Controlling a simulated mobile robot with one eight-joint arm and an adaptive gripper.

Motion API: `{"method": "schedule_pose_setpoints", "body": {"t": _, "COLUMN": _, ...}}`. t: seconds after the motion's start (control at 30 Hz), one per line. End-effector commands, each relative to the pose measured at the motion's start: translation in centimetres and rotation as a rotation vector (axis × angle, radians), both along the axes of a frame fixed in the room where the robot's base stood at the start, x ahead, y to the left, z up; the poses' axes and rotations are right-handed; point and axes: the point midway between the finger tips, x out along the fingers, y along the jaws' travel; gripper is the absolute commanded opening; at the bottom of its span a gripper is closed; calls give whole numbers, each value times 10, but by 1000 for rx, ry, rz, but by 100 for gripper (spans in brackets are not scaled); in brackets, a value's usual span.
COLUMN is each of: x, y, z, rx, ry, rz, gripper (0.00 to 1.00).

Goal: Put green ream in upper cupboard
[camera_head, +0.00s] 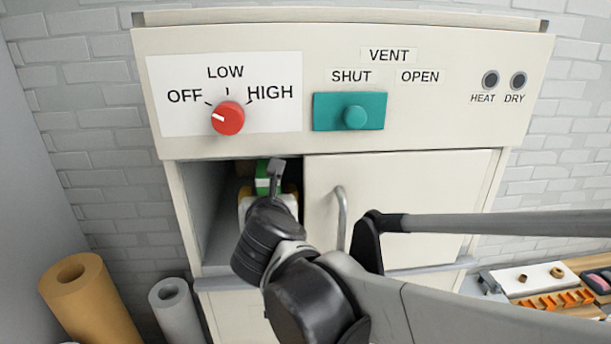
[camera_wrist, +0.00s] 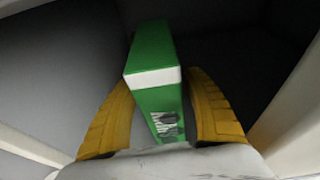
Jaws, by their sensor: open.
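The green ream (camera_wrist: 155,90) is a green box with a white band, standing inside the upper cupboard. In the head view its top (camera_head: 264,181) shows behind my gripper, partly hidden by my arm. My gripper (camera_wrist: 163,125) has its two yellow fingers apart, one on each side of the ream. A small gap seems to show at the fingers; I cannot tell whether they touch it. The upper cupboard (camera_head: 214,215) is open on its left half; its sliding door (camera_head: 415,200) with a bar handle covers the right half.
Above the cupboard are a red knob (camera_head: 228,118) pointing toward OFF and a teal vent slider (camera_head: 350,111). A tan roll (camera_head: 80,300) and a grey roll (camera_head: 175,305) stand at lower left. A bench with trays (camera_head: 545,280) is at right.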

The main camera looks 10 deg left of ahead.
Motion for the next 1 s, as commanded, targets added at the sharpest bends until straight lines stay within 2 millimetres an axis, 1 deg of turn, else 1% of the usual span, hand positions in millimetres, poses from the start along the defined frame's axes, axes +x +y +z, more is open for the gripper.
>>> {"method": "schedule_pose_setpoints", "body": {"t": 0.03, "x": -10, "y": -3, "z": 1, "rx": 0, "ry": 0, "rz": 2, "gripper": 58}}
{"method": "schedule_pose_setpoints", "body": {"t": 0.1, "x": -25, "y": -6, "z": 5, "rx": 1, "ry": 1, "rz": 3, "gripper": 58}}
{"method": "schedule_pose_setpoints", "body": {"t": 0.3, "x": -65, "y": -17, "z": 18, "rx": 0, "ry": 0, "rz": 2, "gripper": 58}}
{"method": "schedule_pose_setpoints", "body": {"t": 0.4, "x": -80, "y": -21, "z": 23, "rx": 1, "ry": 1, "rz": 3, "gripper": 58}}
{"method": "schedule_pose_setpoints", "body": {"t": 0.5, "x": -90, "y": -24, "z": 27, "rx": 0, "ry": 0, "rz": 1, "gripper": 58}}
{"method": "schedule_pose_setpoints", "body": {"t": 0.67, "x": -96, "y": -26, "z": 30, "rx": 1, "ry": 0, "rz": 0, "gripper": 58}}
{"method": "schedule_pose_setpoints", "body": {"t": 1.0, "x": -96, "y": -26, "z": 30, "rx": 1, "ry": 0, "rz": -1, "gripper": 58}}
